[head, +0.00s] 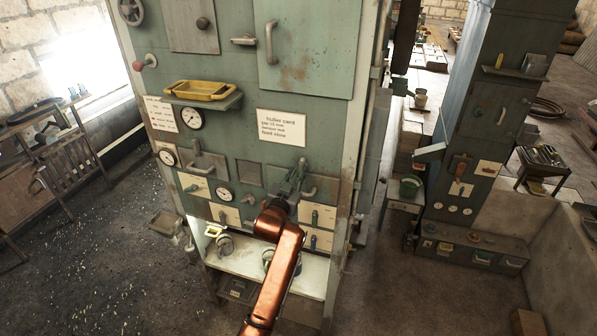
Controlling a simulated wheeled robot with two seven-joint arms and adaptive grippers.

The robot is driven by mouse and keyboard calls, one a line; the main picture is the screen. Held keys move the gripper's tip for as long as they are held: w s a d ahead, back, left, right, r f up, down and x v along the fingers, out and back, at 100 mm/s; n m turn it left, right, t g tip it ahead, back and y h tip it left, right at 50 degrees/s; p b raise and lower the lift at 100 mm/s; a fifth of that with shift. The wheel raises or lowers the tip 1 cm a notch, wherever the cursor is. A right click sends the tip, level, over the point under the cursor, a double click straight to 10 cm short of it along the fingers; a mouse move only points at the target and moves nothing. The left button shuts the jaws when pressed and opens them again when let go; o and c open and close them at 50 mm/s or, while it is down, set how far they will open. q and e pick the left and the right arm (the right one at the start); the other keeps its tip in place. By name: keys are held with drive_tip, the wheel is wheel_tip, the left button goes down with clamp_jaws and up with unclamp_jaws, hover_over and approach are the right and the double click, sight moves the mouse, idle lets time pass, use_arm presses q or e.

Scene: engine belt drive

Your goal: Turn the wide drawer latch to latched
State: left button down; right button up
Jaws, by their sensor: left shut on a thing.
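A tall green cabinet (232,60) stands in front of me, its face full of doors, gauges, small drawers and handles. My left gripper (294,182) is at the right of its middle rows, its copper arm rising from the bottom. It is shut on a small part there, which looks like the wide drawer latch; the fingers hide most of it, so its turned position cannot be told. A grey drawer handle (310,193) shows just right of the fingers. My right gripper is not in view.
A shelf with a yellow tray (201,90) juts out at upper left. A pale lower ledge (238,262) holds small pots.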

use_arm(q)
drive_tip(key=shift+f+n, duration=0.1)
drive_tip(key=shift+n, duration=0.9)
drive_tip(key=c, duration=1.9)
unclamp_jaws()
drive_tip(key=shift+c, duration=0.2)
drive_tip(key=v, duration=0.7)
drive_tip(key=shift+s, duration=0.2)
